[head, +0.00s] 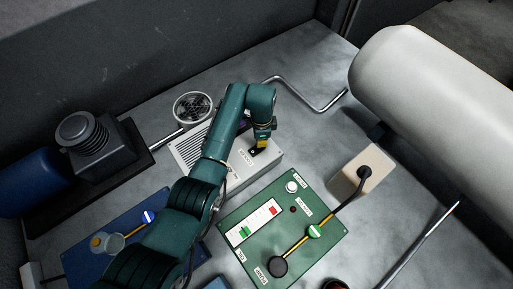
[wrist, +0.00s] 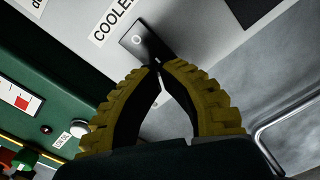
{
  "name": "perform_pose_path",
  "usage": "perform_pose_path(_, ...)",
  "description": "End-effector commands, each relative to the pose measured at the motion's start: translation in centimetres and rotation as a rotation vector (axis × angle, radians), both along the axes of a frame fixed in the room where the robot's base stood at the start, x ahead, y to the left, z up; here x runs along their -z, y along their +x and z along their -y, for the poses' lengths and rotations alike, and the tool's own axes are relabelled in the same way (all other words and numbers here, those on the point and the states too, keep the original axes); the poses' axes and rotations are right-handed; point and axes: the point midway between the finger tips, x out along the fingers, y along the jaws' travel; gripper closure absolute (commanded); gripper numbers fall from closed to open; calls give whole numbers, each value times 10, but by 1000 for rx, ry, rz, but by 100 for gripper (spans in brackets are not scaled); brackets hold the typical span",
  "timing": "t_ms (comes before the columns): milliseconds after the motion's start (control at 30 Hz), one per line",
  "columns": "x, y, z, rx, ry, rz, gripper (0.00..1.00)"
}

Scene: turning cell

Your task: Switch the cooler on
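The cooler (head: 236,176) is a light grey box with a slotted vent, standing mid-table in the head view. Its face also shows in the wrist view (wrist: 75,30) with a label reading "COOLER". Beside the label is a dark switch plate (wrist: 138,40) with a round pale mark on its upper part. My gripper (head: 257,149) is over the right end of the cooler. In the wrist view my gripper's yellow fingers (wrist: 160,68) meet at their tips, at the lower end of the switch plate. The tips hide that end, and I cannot tell whether they touch it.
A green control panel (head: 245,215) with buttons and a lever stands in front of the cooler. A beige block (head: 350,178) with a cable and a large pale cylinder (head: 430,90) are to the right. A round fan grille (head: 193,107) and bent pipe (head: 312,104) lie behind.

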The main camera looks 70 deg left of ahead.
Motion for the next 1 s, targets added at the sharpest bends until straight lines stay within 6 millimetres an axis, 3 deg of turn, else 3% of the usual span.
perform_pose_path(1000, 16, 0, 0, 0, 0, 0, 100)
